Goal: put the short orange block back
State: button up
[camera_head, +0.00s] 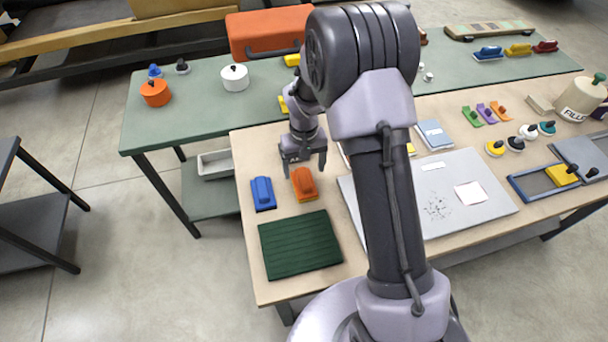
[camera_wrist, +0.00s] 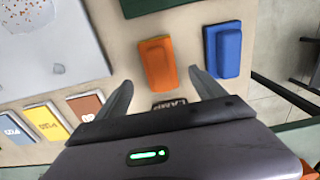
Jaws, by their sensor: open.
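An orange block (camera_head: 304,185) with a raised top lies on the pale wooden table, beside a blue block (camera_head: 263,194) of similar shape on its left. My gripper (camera_head: 304,166) is open and empty just behind and above the orange block. In the wrist view, the orange block (camera_wrist: 157,62) lies ahead of my open fingers (camera_wrist: 161,78), its near end appearing between the tips. I cannot tell how high the fingers are above it. The blue block (camera_wrist: 224,50) is to the right there.
A dark green ribbed mat (camera_head: 300,245) lies in front of the blocks. A grey board (camera_head: 470,195) is to the right. A green table (camera_head: 190,105) with pots stands behind.

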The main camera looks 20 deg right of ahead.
notch_tip(320, 180, up, 12)
jog(key=s, duration=0.1)
notch_tip(320, 180, up, 7)
jog(key=m+t, duration=0.1)
jog(key=t, duration=0.1)
send_over(304, 181)
jog(key=s, duration=0.3)
jog(key=s+a+r+m+t+y, duration=0.1)
jog(key=s+r, duration=0.4)
jog(key=s, duration=0.5)
jog(key=s+a+r+m+t+y, duration=0.1)
jog(key=s+r, duration=0.4)
jog(key=s, duration=0.6)
jog(key=shift+a+r+m+t+p, duration=0.4)
jog(key=shift+a+m+t, duration=0.3)
jog(key=shift+a+t, duration=0.15)
jog(key=shift+f, duration=0.1)
notch_tip(304, 181, down, 11)
jog(key=b, duration=1.1)
